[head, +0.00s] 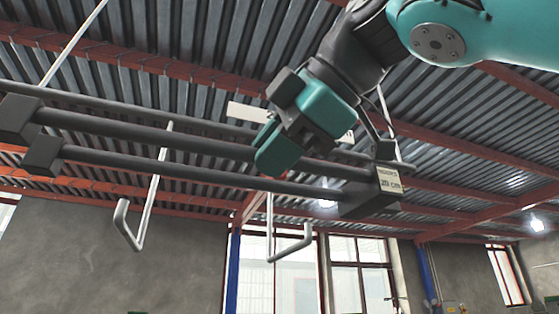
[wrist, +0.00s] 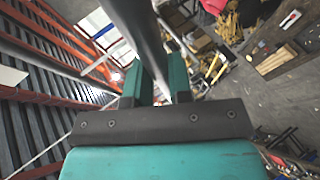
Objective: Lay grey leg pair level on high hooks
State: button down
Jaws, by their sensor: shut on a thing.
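The grey leg pair (head: 210,172) is two long dark parallel bars with blocks at both ends and a label on the right end. It is up in the air below the ceiling and slopes down to the right in the head view. My gripper (head: 287,147) is shut on it near the middle-right of its length. In the wrist view a bar (wrist: 148,40) runs between the teal fingers (wrist: 156,82). Two pale hooks, left (head: 136,241) and right (head: 288,252), hang with upturned ends lower in the picture than the bars. I see no contact between bars and hooks; depth is unclear.
A long grey rail (head: 105,101) runs behind the leg pair. Red beams (head: 120,62) and corrugated roofing lie above. A pale plate (head: 248,112) is behind my gripper. The wall (head: 60,240) and windows (head: 357,262) are farther back. Floor clutter (wrist: 212,70) shows in the wrist view.

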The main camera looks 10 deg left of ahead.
jog(key=w+a+f+b, duration=0.2)
jog(key=w+f+b, duration=0.2)
jog(key=f+b, duration=0.2)
jog(key=shift+w+a+f, duration=0.35)
jog(key=shift+f, duration=0.05)
dwell(0.5)
jog(key=c, duration=0.9)
grip_release()
jog(key=shift+c, duration=0.2)
jog(key=p+v, duration=0.1)
jog(key=v, duration=1.6)
jog(key=shift+s+d, duration=0.15)
jog(key=shift+d, duration=0.05)
jog(key=shift+r, duration=0.1)
